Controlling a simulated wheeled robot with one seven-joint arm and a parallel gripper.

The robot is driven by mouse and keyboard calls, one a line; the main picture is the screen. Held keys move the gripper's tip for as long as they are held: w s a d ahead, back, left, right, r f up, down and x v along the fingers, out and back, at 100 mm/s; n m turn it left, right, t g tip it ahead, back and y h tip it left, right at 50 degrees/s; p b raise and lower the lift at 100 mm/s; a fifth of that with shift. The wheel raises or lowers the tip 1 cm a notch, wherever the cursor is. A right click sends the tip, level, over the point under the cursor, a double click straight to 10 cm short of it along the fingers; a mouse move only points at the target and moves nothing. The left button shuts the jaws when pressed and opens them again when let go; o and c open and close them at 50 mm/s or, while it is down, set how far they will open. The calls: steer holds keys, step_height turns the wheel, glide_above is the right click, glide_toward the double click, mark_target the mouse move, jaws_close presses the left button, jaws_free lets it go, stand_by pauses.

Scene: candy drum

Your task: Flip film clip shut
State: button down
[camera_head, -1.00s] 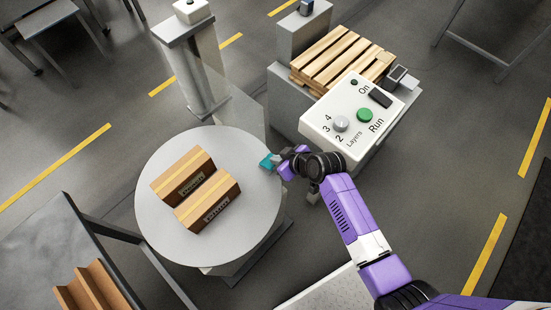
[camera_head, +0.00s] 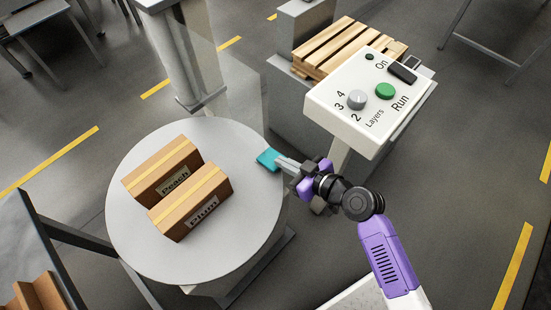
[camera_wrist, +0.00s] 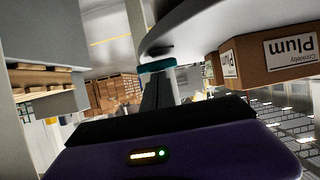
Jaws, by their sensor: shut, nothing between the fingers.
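A small teal piece (camera_head: 267,159), which looks like the film clip, shows at the right rim of the round grey turntable (camera_head: 135,235). My gripper (camera_head: 281,162) is shut and empty, its fingertips right at the teal piece from the right. In the wrist view the teal piece (camera_wrist: 157,65) lies across the tips of my fingers (camera_wrist: 158,92), close to the turntable's edge (camera_wrist: 185,30). I cannot tell whether the fingers touch it. Its hinge and how far it is folded cannot be made out.
Two cardboard boxes, Peach (camera_head: 155,172) and Plum (camera_head: 205,212), stand on the turntable. A grey column (camera_head: 178,50) rises behind it. A white control panel (camera_head: 365,105) is close behind my gripper, with a wooden pallet (camera_head: 340,48) beyond. Open floor lies at right.

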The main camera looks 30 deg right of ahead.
steer(key=shift+s+r+t, duration=0.1)
steer(key=shift+r+t, duration=0.2)
steer(key=shift+r, duration=0.25)
stand_by(0.4)
